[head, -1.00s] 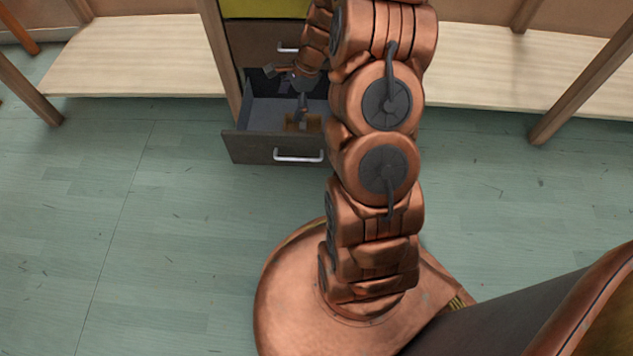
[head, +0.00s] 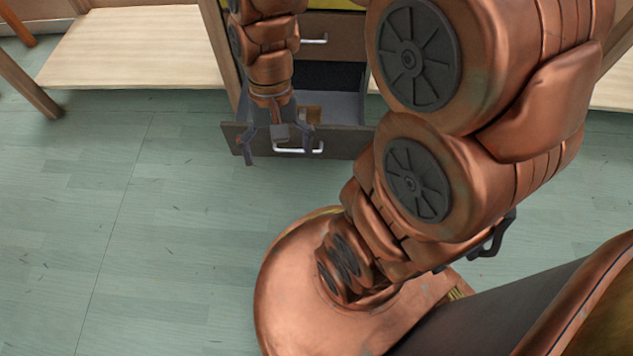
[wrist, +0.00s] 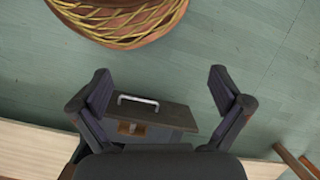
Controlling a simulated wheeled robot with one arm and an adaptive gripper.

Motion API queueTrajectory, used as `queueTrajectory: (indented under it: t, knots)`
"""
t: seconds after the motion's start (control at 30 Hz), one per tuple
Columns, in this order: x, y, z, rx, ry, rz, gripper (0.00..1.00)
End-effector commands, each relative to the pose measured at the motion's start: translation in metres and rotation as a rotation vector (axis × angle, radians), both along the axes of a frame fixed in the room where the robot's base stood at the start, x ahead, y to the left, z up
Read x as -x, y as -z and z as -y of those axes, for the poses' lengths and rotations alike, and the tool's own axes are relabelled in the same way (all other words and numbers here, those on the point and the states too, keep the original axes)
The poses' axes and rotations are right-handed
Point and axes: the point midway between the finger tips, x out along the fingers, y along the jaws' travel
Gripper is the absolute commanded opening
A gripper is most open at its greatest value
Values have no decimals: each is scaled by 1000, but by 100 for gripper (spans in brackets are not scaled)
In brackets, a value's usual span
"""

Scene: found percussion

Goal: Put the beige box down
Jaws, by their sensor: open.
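The beige box (head: 313,114) lies inside the open bottom drawer (head: 340,143), behind its front panel. In the head view my gripper hides part of the box's surroundings. In the wrist view the box (wrist: 131,128) shows as a small tan patch inside the drawer (wrist: 172,113), just behind the handle side. My gripper (head: 278,154) is open and empty, pointing down near the drawer's front. In the wrist view its two fingers (wrist: 158,76) stand wide apart with nothing between them but the view of the drawer and floor.
The drawer's metal handle (head: 299,150) faces my base. A closed drawer (head: 338,47) is above it. A pale wooden shelf (head: 135,50) extends to the left. The green floor (head: 130,230) in front is clear.

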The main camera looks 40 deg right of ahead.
Motion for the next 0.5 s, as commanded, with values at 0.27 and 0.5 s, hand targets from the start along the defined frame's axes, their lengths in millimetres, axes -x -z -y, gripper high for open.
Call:
queueTrajectory:
  t: [0.27,0.5]
  knots:
    - [77,-17,0,34,-305,-23,100]
    - [106,-20,3,42,-420,-40,100]
